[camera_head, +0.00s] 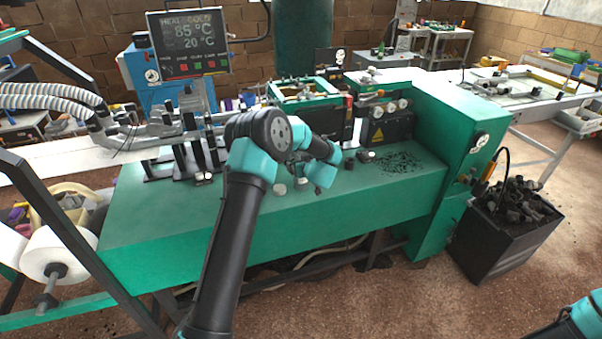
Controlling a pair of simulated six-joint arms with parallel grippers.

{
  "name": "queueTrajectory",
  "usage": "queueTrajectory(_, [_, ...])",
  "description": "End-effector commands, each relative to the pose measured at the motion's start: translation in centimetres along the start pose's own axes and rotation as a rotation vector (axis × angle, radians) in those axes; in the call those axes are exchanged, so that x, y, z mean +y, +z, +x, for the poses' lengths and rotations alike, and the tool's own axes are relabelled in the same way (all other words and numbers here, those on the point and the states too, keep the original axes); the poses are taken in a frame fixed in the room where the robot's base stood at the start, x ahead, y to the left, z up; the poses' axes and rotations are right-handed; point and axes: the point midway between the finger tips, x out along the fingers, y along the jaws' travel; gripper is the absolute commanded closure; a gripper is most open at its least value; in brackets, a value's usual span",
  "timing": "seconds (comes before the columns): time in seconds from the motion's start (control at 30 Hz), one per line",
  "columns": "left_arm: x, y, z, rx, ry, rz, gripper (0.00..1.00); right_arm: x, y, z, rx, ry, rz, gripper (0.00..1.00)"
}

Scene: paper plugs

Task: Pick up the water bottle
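I cannot make out a water bottle in this view. My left arm reaches up from the bottom, over the green machine table (180,235). Its wrist bends right and down, and my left gripper (300,170) is close above the table, mostly hidden by its own wrist links. I cannot see its fingers clearly enough to tell whether they are open, shut or holding something. Small pale round pieces (280,188) are on the table just beside it. Only a teal and black part of my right arm shows at the bottom right corner; its gripper is out of view.
A green machine housing (452,125) stands right of the table, with dark scraps (400,162) before it. A black bin (505,235) of dark lumps stands on the floor at right. A temperature display (189,42) stands at the back left. The table's front left is clear.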

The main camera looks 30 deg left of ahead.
Motion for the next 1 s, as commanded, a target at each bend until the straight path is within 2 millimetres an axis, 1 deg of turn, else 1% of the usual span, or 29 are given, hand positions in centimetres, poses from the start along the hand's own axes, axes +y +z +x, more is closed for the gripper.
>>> queueTrajectory(0.13, [0.00, -0.01, -0.02, 0.000, 0.000, 0.000, 0.06, 0.00, 0.00, 0.00, 0.000, 0.000, 0.000, 0.11])
queueTrajectory(0.63, [-0.01, 0.00, -0.02, 0.000, 0.000, 0.000, 0.53, 0.00, 0.00, 0.00, 0.000, 0.000, 0.000, 0.11])
queueTrajectory(0.87, [0.00, -0.04, -0.03, 0.000, 0.000, 0.000, 0.54, 0.00, 0.00, 0.00, 0.000, 0.000, 0.000, 0.11])
queueTrajectory(1.0, [0.01, -0.38, -0.16, 0.001, 0.000, 0.000, 0.54, 0.00, 0.00, 0.00, 0.000, 0.000, 0.000, 0.11])
